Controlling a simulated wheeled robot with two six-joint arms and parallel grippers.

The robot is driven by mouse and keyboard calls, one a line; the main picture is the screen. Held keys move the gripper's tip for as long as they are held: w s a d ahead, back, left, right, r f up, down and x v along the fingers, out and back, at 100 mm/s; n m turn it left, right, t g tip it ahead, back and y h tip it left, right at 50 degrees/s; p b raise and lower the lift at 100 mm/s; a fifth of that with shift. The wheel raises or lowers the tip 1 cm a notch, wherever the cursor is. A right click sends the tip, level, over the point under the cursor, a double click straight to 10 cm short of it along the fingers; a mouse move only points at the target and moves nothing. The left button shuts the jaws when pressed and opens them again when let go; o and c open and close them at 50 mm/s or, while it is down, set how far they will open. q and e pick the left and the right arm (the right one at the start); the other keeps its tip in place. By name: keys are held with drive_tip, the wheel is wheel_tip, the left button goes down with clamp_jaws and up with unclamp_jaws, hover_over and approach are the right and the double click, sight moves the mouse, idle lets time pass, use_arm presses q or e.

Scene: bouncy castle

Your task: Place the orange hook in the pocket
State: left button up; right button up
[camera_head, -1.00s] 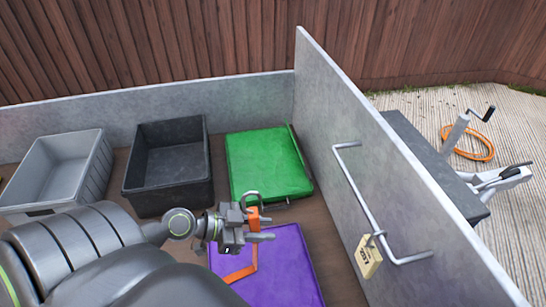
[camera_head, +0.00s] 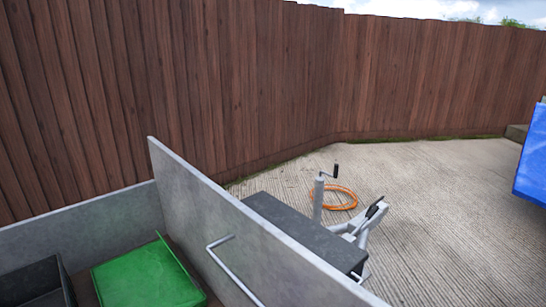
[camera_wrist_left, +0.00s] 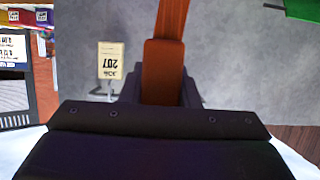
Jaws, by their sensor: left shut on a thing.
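The orange hook (camera_wrist_left: 168,60) shows in the left wrist view as an orange band running up out of the top edge. My left gripper (camera_wrist_left: 163,90) is shut on it, with dark jaw parts on both sides. The hook's far end is outside the picture. The head view shows neither my left gripper nor the hook. My right gripper is in no view. I cannot make out a pocket in either current view.
A grey trailer wall (camera_head: 230,225) with a metal handle stands in front. A tag (camera_wrist_left: 110,60) hangs near the wall. Open concrete (camera_head: 440,215) lies right; a blue object (camera_head: 533,160) is at the edge.

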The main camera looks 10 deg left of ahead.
use_arm(q)
drive_tip(key=w+d+r+m+g+h+p, duration=0.1)
drive_tip(key=w+d+r+p, duration=0.1)
drive_tip(key=w+d+r, duration=0.2)
drive_tip(key=w+d+r+m+g+h+p, duration=0.1)
drive_tip(key=w+d+r, duration=0.4)
drive_tip(key=r, duration=0.6)
drive_tip(key=d+m+g+p, duration=0.1)
drive_tip(key=d+p, duration=0.1)
drive_tip(key=shift+r+h+p, duration=0.15)
drive_tip(key=shift+h+p, duration=0.15)
drive_tip(key=shift+h, duration=0.1)
drive_tip(key=shift+a, duration=0.1)
